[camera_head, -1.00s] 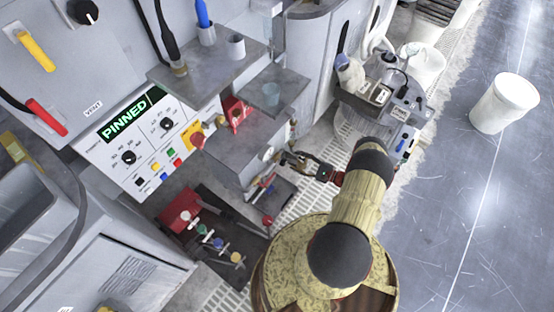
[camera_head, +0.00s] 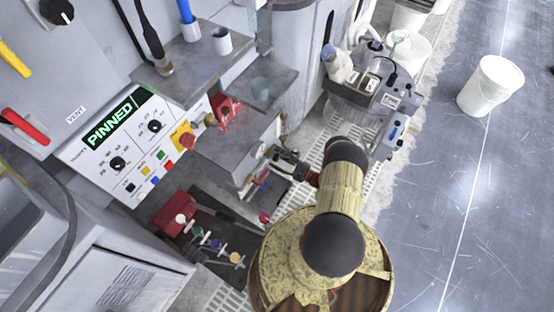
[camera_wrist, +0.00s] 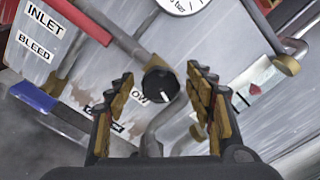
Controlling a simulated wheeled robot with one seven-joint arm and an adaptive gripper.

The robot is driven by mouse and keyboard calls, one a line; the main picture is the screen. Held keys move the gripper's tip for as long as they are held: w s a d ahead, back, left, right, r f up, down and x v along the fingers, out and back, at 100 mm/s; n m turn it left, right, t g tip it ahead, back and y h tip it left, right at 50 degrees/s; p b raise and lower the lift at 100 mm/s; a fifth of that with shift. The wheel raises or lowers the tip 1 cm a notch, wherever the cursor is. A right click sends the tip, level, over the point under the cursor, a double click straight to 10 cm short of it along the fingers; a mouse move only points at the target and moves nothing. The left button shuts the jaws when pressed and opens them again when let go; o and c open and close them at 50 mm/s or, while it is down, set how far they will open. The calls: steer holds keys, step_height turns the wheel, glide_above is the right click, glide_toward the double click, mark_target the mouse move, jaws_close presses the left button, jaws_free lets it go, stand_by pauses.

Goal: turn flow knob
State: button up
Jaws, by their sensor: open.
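The black flow knob (camera_wrist: 160,84), with a white pointer line, stands on a grey panel in the wrist view. Its label (camera_wrist: 138,97) is partly hidden and ends in "OW". My gripper (camera_wrist: 158,95) is open, with one ridged finger to the left and one to the right of the knob. The knob appears between the fingertips, and I see no finger touching it. In the head view my gripper (camera_head: 276,158) is at the right end of the grey box (camera_head: 240,150); the knob cannot be made out there.
A bent metal pipe (camera_wrist: 158,125) runs below the knob. A blue handle (camera_wrist: 45,105) lies left, beside INLET and BLEED labels (camera_wrist: 35,48). A gauge (camera_wrist: 183,5) is above. A brass-ended pipe (camera_wrist: 287,64) is right. A white bucket (camera_head: 490,87) stands on open floor.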

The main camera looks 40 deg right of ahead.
steer(key=shift+w, duration=0.1)
steer(key=shift+c, duration=1)
steer(key=c, duration=1)
steer(key=shift+m, duration=3.2)
steer(key=o, duration=1.2)
